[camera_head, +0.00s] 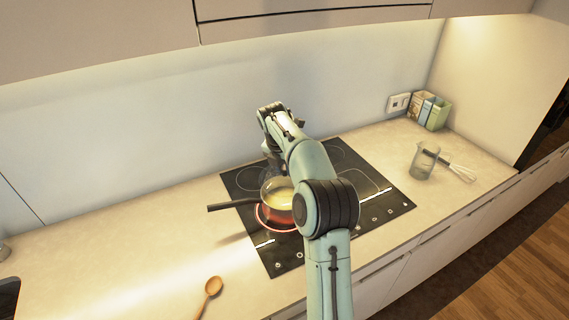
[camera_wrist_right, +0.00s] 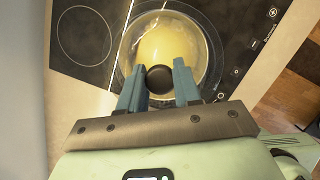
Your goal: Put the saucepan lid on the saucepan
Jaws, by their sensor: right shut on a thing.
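The saucepan (camera_head: 274,216) is red with a long dark handle pointing left and yellow contents. It stands on a red-glowing ring of the hob. The saucepan lid (camera_head: 268,184) is clear glass and shows over the pan's top. In the right wrist view its black knob (camera_wrist_right: 160,79) sits between the fingers of my right gripper (camera_wrist_right: 160,68), which is shut on it. The yellow contents show through the glass. I cannot tell whether the lid's rim touches the pan all round. My right arm hides the pan's right side. My left gripper is not in view.
The black hob (camera_head: 372,205) has free rings behind and right of the pan. A wooden spoon (camera_head: 212,287) lies at the front left. A glass beaker (camera_head: 422,162) with a whisk (camera_head: 460,171) and several small boxes (camera_head: 430,111) are at the right. The left counter is mostly clear.

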